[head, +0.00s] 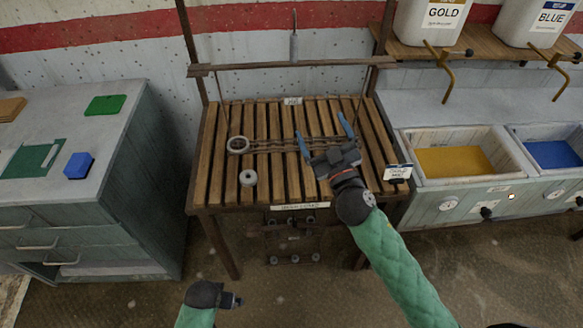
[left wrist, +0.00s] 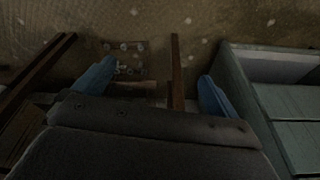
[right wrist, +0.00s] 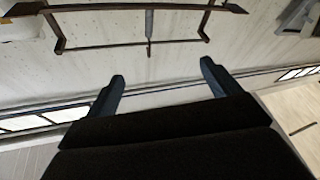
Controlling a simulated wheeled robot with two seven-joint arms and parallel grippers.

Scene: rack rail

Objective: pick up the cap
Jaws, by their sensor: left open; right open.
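A small pale round piece with a dark centre (head: 248,177), perhaps the cap, lies at the front left of the slatted wooden rack (head: 262,192). My left gripper (left wrist: 154,86) is open and empty, low in front of the rack.
A grey cabinet (head: 135,130) with a blue block (head: 78,166) and green pieces stands left. Bins of yellow (head: 455,161) and blue (head: 553,154) material stand right, under white jugs (head: 432,20).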

